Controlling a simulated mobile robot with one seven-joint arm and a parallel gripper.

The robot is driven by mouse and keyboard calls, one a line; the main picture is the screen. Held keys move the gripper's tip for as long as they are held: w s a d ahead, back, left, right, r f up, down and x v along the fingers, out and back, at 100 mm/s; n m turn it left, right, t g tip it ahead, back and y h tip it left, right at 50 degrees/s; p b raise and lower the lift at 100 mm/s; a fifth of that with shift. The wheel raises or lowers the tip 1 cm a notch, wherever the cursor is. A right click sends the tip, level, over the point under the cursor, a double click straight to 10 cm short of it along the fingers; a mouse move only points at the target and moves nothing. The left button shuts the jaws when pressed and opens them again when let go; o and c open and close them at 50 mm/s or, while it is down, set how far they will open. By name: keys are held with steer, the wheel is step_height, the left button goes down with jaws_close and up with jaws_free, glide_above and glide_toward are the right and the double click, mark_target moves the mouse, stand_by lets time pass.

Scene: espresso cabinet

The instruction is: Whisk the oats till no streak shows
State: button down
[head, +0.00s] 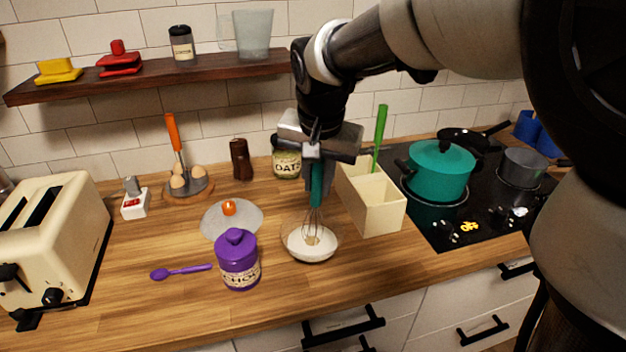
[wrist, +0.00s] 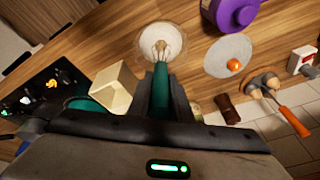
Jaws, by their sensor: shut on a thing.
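My gripper (head: 319,172) is shut on the teal handle of a wire whisk (head: 314,222), which hangs head down. In the wrist view the whisk's teal handle (wrist: 161,90) runs up from between my gripper's fingers. The bowl holds pale contents with a light brown patch (head: 311,239) by the wires. The bowl also shows in the wrist view (wrist: 179,33). An oats jar (head: 286,163) stands at the back, partly hidden by my gripper.
A cream utensil box (head: 378,206) with a green-handled tool stands right of the bowl. A purple jar (head: 238,263), a lid with orange knob (head: 232,220) and a purple spoon (head: 181,272) lie left. A teal pot (head: 440,172) sits on the black hob at right.

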steer(key=shift+r+p, duration=2.45)
steer(key=shift+r, duration=1.05)
step_height(320, 180, up, 5)
steer(key=p, duration=0.4)
